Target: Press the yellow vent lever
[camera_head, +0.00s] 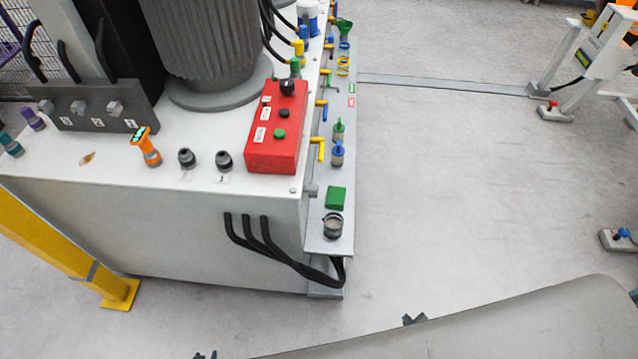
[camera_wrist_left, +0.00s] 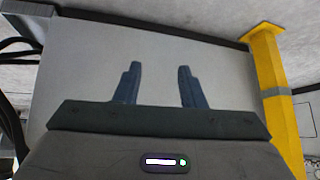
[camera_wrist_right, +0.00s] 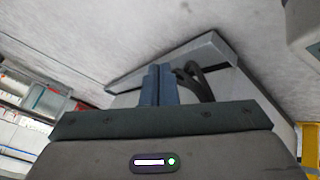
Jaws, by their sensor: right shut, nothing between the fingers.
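A yellow lever (camera_head: 320,150) sticks out of the cabinet's right side, beside the red control box (camera_head: 277,130). Another yellow lever (camera_head: 325,72) is further back on the same side; I cannot tell which is the vent lever. My left gripper (camera_head: 205,355) shows only its tips at the bottom edge of the head view. In the left wrist view its fingers (camera_wrist_left: 156,85) are apart and empty, facing the cabinet's plain wall. My right gripper (camera_head: 414,320) is low, in front and right of the cabinet. In the right wrist view its fingers (camera_wrist_right: 159,85) are together and empty. Both grippers are well away from the levers.
The white cabinet (camera_head: 160,235) carries a grey motor (camera_head: 205,40). A narrow side shelf (camera_head: 315,228) holds small green and blue parts. Black hoses (camera_head: 270,245) loop at the front corner. A yellow post (camera_head: 60,245) stands left.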

